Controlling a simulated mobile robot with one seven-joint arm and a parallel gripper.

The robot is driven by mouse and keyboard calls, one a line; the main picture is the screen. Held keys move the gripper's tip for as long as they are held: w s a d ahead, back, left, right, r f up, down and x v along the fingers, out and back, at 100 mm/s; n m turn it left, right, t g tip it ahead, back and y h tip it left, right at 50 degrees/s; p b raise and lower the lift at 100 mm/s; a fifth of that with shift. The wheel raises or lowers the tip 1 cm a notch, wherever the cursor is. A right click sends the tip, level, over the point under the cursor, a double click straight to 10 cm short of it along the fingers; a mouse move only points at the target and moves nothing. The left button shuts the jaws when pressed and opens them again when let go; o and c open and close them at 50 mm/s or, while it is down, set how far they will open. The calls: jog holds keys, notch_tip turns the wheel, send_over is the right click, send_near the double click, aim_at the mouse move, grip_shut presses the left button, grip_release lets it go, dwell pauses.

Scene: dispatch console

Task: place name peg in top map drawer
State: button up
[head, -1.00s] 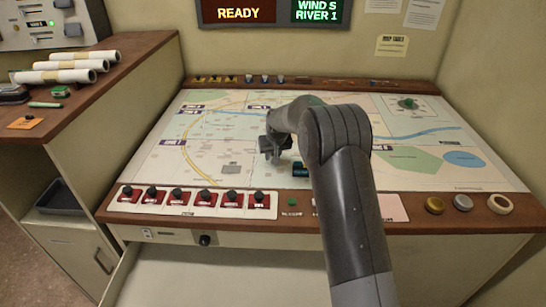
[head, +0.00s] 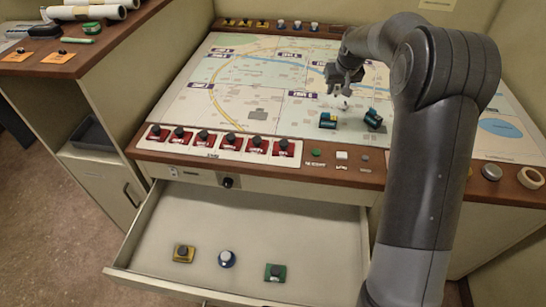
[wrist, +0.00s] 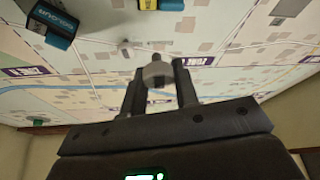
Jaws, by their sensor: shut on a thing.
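My gripper (head: 346,78) is over the far middle of the map table. In the wrist view my gripper (wrist: 158,88) is shut on a small whitish-grey name peg (wrist: 157,71) with a dark knob; any lettering on it cannot be read. The peg's pale part (head: 343,102) shows below the fingers in the head view. The top map drawer (head: 170,215) is pulled open under the table front.
Two teal blocks, one partly yellow (head: 328,121) and one darker (head: 374,119), stand on the map (head: 225,75) near my gripper. A row of red switches (head: 230,144) lines the front ledge above the drawer. The drawer's back and right are bare.

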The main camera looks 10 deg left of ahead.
notch_tip(320, 180, up, 6)
jog(key=shift+f, duration=0.25)
jog(key=s+d+f+n+y, duration=0.2)
jog(key=s+d+f+n, duration=0.4)
jog(key=s, duration=0.5)
jog(key=s+d+r+n+g+y, duration=0.1)
jog(key=s+d+r+n+g, duration=0.35)
jog(key=s, duration=1.05)
jog(key=s+a+r+n+g, duration=0.1)
jog(key=s+n, duration=0.6)
jog(key=s, duration=0.7)
notch_tip(320, 180, down, 32)
jog(key=shift+w+a, duration=0.15)
send_over(306, 249)
jog(key=d, duration=0.1)
notch_tip(306, 249, down, 7)
jog(key=shift+w+d+f, duration=0.1)
jog(key=shift+d, duration=0.05)
jog(key=shift+f, duration=1.95)
jog(key=shift+f, duration=0.1)
